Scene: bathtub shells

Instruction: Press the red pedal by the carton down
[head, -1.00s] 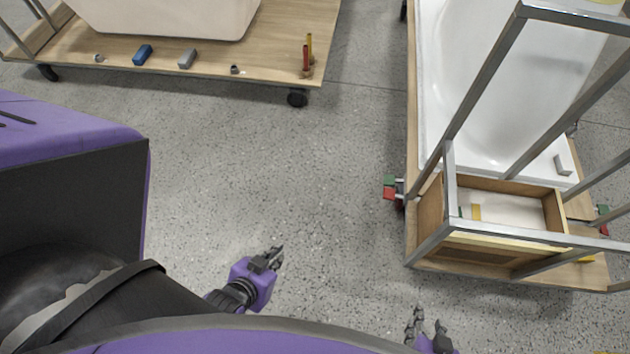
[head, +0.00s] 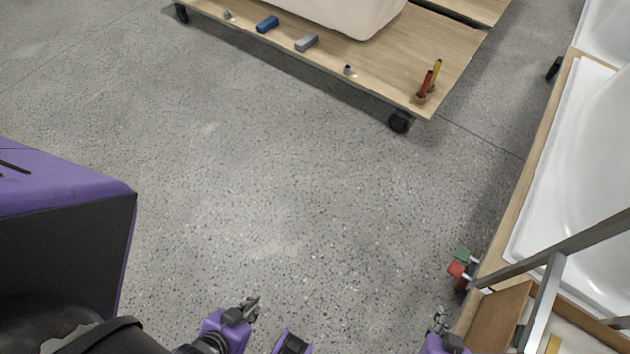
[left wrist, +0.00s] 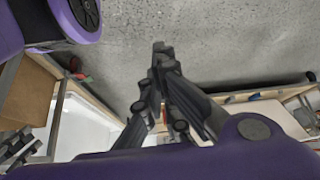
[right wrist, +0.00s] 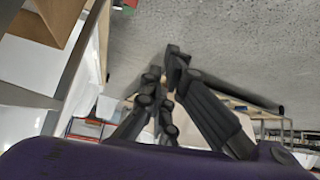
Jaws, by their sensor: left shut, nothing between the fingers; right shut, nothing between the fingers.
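The red pedal (head: 456,269) sticks out from the left edge of the right-hand cart, low near the floor, with a green pedal (head: 461,254) just beyond it. The open carton (head: 497,318) stands on that cart beside the pedals, partly cut off at the bottom of the head view. My right gripper (head: 438,322) is shut and empty, nearer to me than the red pedal and apart from it in the picture. My left gripper (head: 250,305) is shut and empty over bare floor, well left of the pedals.
A metal frame (head: 550,290) rises around the carton, and a white bathtub (head: 580,190) lies on the same cart. Another wooden cart (head: 390,85) with a tub and small items stands at the back. The speckled floor (head: 270,180) between is clear.

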